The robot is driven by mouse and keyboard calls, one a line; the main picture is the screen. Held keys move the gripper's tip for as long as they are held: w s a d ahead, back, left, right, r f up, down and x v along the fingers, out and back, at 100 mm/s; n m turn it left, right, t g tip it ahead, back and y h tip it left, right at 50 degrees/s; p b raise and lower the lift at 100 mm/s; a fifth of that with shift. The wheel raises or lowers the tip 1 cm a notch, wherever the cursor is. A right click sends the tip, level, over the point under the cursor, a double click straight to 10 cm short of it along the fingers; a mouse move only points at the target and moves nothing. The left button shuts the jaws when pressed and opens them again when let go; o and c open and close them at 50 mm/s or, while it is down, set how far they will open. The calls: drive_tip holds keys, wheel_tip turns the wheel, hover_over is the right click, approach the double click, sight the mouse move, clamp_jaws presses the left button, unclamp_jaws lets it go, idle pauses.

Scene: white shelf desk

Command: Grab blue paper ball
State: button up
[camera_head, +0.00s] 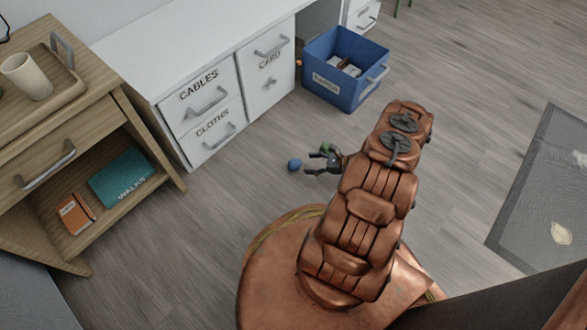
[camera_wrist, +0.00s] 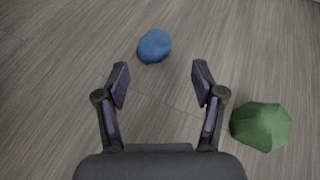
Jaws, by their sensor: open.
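The blue paper ball (camera_head: 294,165) lies on the wooden floor in front of the white desk, just left of my gripper (camera_head: 318,163) in the head view. In the wrist view the blue paper ball (camera_wrist: 154,46) is a crumpled round lump beyond the fingertips, roughly centred between them. My gripper (camera_wrist: 160,84) is open and empty, with its two dark fingers apart and pointing toward the ball. The ball is in full view and apart from the fingers.
A green paper ball (camera_wrist: 261,126) lies to the right of the right finger; it is partly hidden in the head view (camera_head: 325,148). A blue bin (camera_head: 335,92) with items inside stands behind. The white desk (camera_head: 170,124) and wooden shelf unit (camera_head: 150,145) border the floor at left.

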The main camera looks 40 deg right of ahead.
sight(294, 164)
drive_tip(key=shift+b+x, duration=0.4)
drive_tip(key=shift+x, duration=0.65)
drive_tip(key=shift+b+x, duration=1)
drive_tip(key=shift+x, duration=0.65)
drive_tip(key=shift+a+b+x, duration=0.25)
drive_tip(key=shift+b+x, duration=0.15)
drive_tip(key=shift+x, duration=0.75)
drive_tip(key=shift+s, duration=0.15)
drive_tip(key=c, duration=1)
